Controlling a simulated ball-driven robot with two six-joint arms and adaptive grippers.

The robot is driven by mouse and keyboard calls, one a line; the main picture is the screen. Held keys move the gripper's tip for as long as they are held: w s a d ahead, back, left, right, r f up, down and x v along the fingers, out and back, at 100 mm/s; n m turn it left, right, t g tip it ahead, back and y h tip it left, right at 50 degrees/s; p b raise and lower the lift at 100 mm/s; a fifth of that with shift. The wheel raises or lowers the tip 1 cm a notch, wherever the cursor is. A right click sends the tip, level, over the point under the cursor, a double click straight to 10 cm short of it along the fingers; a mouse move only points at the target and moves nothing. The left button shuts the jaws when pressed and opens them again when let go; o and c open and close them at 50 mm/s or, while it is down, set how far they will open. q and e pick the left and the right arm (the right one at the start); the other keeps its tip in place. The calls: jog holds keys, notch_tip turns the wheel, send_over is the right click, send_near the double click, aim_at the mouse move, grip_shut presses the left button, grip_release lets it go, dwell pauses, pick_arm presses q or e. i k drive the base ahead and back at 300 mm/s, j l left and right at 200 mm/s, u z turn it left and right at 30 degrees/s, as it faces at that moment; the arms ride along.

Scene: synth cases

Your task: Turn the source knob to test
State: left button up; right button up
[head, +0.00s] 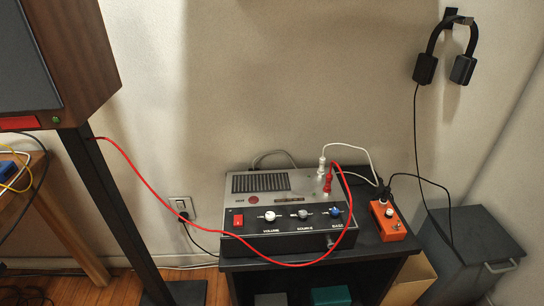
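The source knob (303,214) is the grey middle knob on the dark sloping front panel of the grey amplifier box (285,200). The label under it looks like "SOURCE". A white volume knob (270,215) is on its left and a blue bass knob (335,211) on its right. The small marks around the source knob are too small to read, so I cannot tell its setting or where "test" is. Neither of my grippers is in view, and nothing covers the knob.
A red cable (150,190) runs from the speaker (85,45) below the amplifier's front and up its right side to a red plug (328,184). A red switch (238,220) is left of the knobs. An orange box (387,220) stands right. Headphones (445,50) hang on the wall.

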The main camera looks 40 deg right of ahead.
aim_at(303, 213)
jog(key=z, duration=1.15)
